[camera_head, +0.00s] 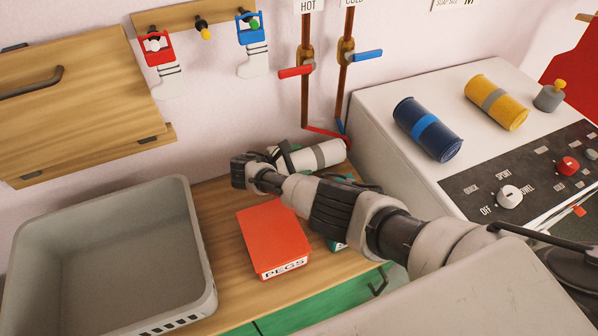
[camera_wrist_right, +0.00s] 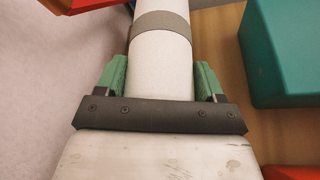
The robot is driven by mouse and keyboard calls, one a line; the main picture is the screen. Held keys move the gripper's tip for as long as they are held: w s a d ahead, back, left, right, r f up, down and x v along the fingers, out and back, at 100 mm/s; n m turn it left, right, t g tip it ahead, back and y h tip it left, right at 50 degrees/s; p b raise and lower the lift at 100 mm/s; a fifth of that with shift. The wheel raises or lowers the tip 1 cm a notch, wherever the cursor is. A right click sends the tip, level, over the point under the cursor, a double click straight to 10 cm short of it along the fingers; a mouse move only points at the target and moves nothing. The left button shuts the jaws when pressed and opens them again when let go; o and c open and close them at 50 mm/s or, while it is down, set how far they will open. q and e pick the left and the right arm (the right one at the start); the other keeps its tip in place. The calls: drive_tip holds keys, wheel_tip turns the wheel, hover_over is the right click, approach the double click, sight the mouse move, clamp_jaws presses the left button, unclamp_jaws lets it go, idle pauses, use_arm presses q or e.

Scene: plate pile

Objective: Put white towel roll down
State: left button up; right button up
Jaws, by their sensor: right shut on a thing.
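The white towel roll (camera_head: 326,154) with a grey band lies on its side near the wall, above the back of the wooden counter (camera_head: 215,215). In the right wrist view the white towel roll (camera_wrist_right: 161,62) runs away from me between the green finger pads. My right gripper (camera_head: 283,157) is shut on the end of the roll; in the wrist view the fingers (camera_wrist_right: 160,84) sit on either side of it. I cannot tell whether the roll touches the counter. My left gripper is not in view.
A red PEGS box (camera_head: 272,238) and a teal box (camera_wrist_right: 283,50) are close to the roll. A grey basin (camera_head: 195,225) stands left. Copper pipes (camera_head: 305,105) rise behind. Blue (camera_head: 428,129) and yellow (camera_head: 496,102) rolls lie on the white machine (camera_head: 385,95).

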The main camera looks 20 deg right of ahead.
drive_tip(key=shift+f+b, duration=0.55)
drive_tip(key=shift+f, duration=0.7)
drive_tip(key=o, duration=1)
drive_tip(key=shift+f, duration=0.1)
